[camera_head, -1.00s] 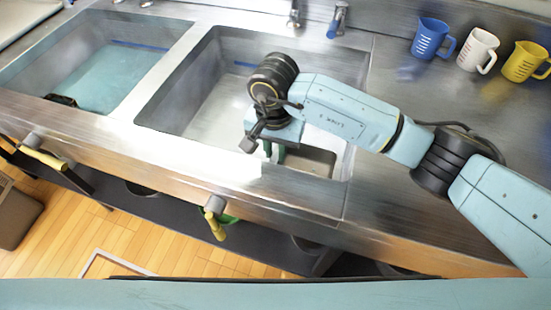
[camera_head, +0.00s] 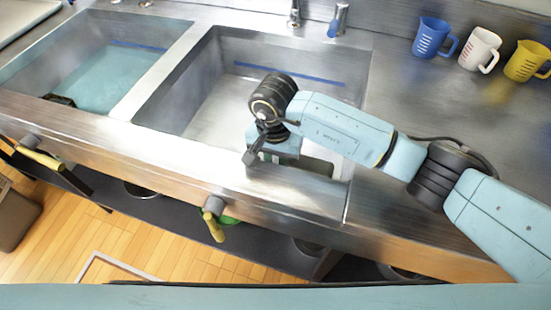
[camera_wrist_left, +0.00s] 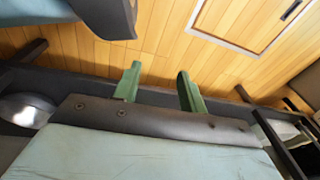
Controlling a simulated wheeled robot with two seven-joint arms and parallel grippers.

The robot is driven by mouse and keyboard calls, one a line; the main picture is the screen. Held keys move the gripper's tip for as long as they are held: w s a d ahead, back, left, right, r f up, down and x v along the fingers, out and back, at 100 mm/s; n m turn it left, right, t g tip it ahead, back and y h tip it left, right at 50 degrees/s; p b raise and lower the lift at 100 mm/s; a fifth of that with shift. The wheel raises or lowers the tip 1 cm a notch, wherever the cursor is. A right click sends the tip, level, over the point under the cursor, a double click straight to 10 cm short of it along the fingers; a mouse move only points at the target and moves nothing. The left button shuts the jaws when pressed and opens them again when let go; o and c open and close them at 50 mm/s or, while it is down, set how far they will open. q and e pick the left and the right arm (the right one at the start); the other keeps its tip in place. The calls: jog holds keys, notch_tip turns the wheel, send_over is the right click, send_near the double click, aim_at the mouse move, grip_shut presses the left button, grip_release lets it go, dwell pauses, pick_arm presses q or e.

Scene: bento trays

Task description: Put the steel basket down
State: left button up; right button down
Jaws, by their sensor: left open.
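My right arm comes in from the right in the head view, with its gripper (camera_head: 272,156) low over the front right part of the right sink (camera_head: 215,115). Its fingers are mostly hidden behind the wrist, so I cannot tell whether it is open or shut. A grey-green rimmed shape (camera_head: 321,170) shows beside the gripper at the sink's front right corner. It may be the steel basket, but I cannot tell. My left gripper (camera_wrist_left: 160,84) is out of the head view. In the left wrist view its green fingers are apart and empty, above the floor and a dark lower shelf.
The left sink (camera_head: 115,82) holds bluish water and a dark object (camera_head: 59,100). Blue (camera_head: 428,40), white (camera_head: 478,50) and yellow (camera_head: 524,64) measuring cups stand at the back right. Levers with yellow grips (camera_head: 214,205) stick out below the counter front.

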jog(key=shift+f+b, duration=0.25)
jog(key=shift+b, duration=0.05)
jog(key=shift+f, duration=0.15)
jog(key=c, duration=1.8)
grip_release()
pick_arm(q)
jog(key=shift+w+d+r, duration=0.1)
jog(key=shift+w+r, duration=0.7)
jog(key=shift+w, duration=0.1)
pick_arm(e)
jog(key=o, duration=0.5)
jog(key=shift+s+d+f, duration=0.1)
jog(key=shift+f, duration=0.05)
jog(key=shift+c, duration=0.2)
notch_tip(320, 180, up, 2)
jog(key=shift+r+p, duration=0.2)
jog(key=shift+p, duration=0.55)
pick_arm(q)
jog(key=s+a+f+p, duration=0.1)
jog(key=s+f, duration=0.3)
jog(key=s, duration=0.3)
jog(key=shift+s, duration=0.25)
pick_arm(e)
notch_tip(320, 180, up, 11)
jog(key=shift+a, duration=0.2)
jog(key=shift+r, duration=0.1)
